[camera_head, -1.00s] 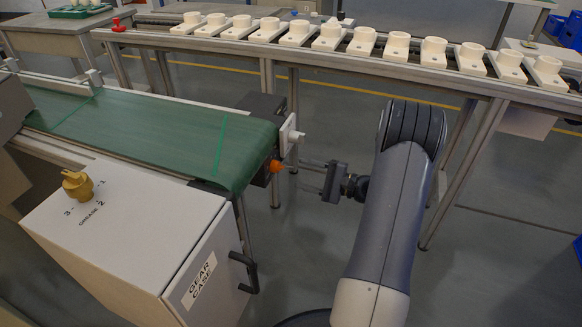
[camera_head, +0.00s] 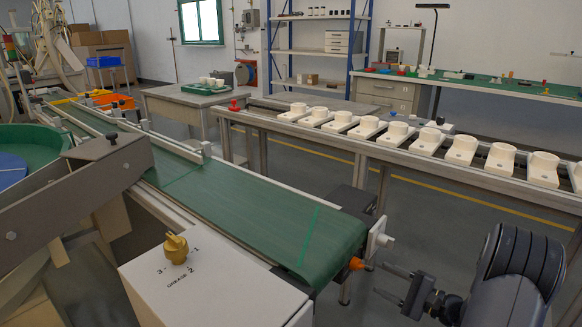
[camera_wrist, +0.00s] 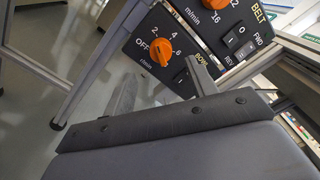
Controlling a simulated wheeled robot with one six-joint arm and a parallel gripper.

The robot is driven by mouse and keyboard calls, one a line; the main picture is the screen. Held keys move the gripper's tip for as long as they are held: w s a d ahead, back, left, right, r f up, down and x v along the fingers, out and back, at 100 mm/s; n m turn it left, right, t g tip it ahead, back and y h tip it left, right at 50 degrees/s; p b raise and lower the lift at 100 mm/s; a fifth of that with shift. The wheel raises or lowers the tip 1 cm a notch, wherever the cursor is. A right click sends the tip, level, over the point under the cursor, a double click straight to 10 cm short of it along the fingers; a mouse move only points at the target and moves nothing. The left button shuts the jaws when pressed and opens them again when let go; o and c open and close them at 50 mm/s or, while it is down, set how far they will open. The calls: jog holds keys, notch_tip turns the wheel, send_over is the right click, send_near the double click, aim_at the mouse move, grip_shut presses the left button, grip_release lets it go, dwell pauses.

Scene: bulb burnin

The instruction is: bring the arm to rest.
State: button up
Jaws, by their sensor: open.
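My gripper (camera_head: 381,279) is at the lower right of the head view, with its two thin fingers pointing left toward the end of the green conveyor. The fingers are apart and nothing shows between them. The fingertips are close to an orange knob (camera_head: 356,263) at the conveyor's end; whether they touch it, I cannot tell. In the wrist view a dark control panel (camera_wrist: 190,45) with orange knobs stands close. One knob (camera_wrist: 160,52) is marked from OFF upward, and a switch is marked FWD and REV.
The green conveyor (camera_head: 250,215) runs from upper left to the middle. A grey box with a yellow selector (camera_head: 176,249) stands in front of it. A rail table (camera_head: 345,150) bearing several white cup-shaped holders crosses behind. Open floor (camera_head: 440,225) lies between the rail and my arm.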

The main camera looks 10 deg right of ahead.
jog(key=b+x, duration=0.1)
jog(key=x, duration=0.6)
jog(key=shift+w+a, duration=0.1)
jog(key=p, duration=0.2)
send_near(362, 267)
jog(key=shift+m, duration=0.3)
jog(key=b+x, duration=0.1)
jog(key=x, duration=0.8)
jog(key=shift+w+a+f+b, duration=0.1)
jog(key=shift+w+f+b, duration=0.05)
jog(key=shift+w+b, duration=0.15)
jog(key=m+p, duration=0.5)
jog(key=p, duration=0.1)
jog(key=m+p, duration=0.5)
jog(key=m, duration=0.1)
jog(key=shift+w+p, duration=0.1)
jog(key=shift+p, duration=0.2)
jog(key=p+v, duration=0.1)
jog(key=v, duration=0.9)
